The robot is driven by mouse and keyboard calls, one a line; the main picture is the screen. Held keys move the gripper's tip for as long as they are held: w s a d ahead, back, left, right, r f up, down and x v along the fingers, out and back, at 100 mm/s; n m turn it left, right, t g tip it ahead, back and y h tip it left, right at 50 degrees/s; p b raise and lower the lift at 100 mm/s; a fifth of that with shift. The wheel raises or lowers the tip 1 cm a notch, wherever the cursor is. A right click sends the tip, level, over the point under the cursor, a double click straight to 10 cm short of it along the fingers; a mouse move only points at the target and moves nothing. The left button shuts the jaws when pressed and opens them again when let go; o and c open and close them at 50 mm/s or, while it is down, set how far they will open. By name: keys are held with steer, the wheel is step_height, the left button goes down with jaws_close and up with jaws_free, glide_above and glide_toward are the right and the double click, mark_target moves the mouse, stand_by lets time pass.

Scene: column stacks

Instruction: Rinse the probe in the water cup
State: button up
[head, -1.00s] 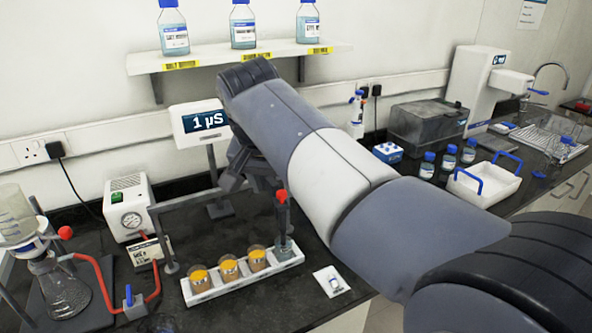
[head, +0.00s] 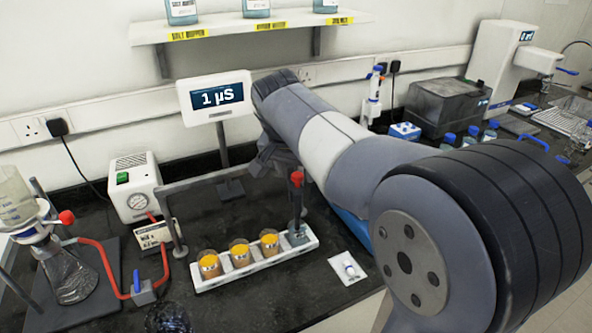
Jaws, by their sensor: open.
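The probe (head: 297,205), with a red top and a dark body, stands upright in the clear water cup (head: 299,237) at the right end of the white rack (head: 215,282). My gripper (head: 276,163) is open, behind and just left of the probe's red top. My arm hides part of it, and its fingertips are hard to make out. I see nothing held in it. The meter screen (head: 217,97) behind reads 1 µS.
Three cups of orange-yellow material (head: 240,253) fill the rack's other places. A grey frame (head: 168,215) stands just behind the rack. Glass flask and red tubing (head: 105,265) are at left. A white packet (head: 348,268) lies to the right.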

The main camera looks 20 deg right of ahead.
steer(key=shift+f, duration=0.25)
steer(key=shift+c, duration=0.6)
jaws_close()
